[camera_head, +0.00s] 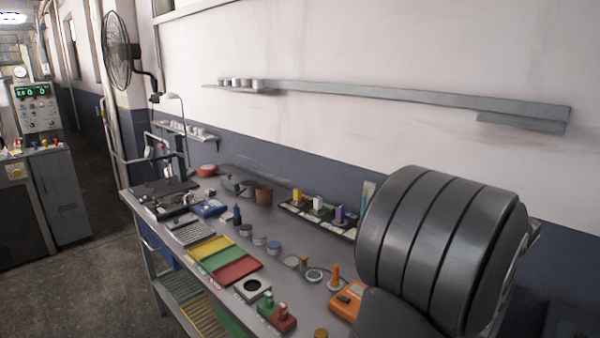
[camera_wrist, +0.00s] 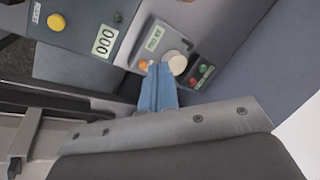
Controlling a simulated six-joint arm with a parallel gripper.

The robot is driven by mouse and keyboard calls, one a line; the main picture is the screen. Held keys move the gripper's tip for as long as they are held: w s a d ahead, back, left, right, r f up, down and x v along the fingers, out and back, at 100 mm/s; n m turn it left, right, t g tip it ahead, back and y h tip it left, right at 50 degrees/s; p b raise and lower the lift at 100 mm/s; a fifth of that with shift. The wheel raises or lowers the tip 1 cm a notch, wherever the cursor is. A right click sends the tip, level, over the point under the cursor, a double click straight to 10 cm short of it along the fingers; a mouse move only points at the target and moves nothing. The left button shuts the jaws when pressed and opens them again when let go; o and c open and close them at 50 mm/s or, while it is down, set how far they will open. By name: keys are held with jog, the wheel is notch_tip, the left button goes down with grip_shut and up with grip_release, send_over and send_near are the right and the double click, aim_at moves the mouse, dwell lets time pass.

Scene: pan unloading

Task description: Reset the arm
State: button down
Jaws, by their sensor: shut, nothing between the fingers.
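My gripper (camera_wrist: 160,68) shows in the wrist view as two blue fingers pressed together, with nothing between them. Its tips overlap a grey machine panel (camera_wrist: 75,33) in the picture; I cannot tell whether they touch it. My gripper is not visible in the head view, where a dark ribbed part of my arm fills the lower right and hides the right end of the bench.
In the head view, a grey workbench (camera_head: 215,227) holds coloured trays, small pots and tools. Floor is clear at left.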

notch_tip(320, 180, up, 5)
jog(key=a+n+g+h, duration=0.1)
jog(key=n+g+h, duration=0.2)
jog(key=n, duration=0.5)
jog(key=s+x, duration=0.1)
jog(key=x, duration=0.9)
jog(key=w+v, duration=0.1)
jog(key=v, duration=0.7)
jog(key=shift+s+r, duration=0.25)
jog(key=shift+s, duration=0.2)
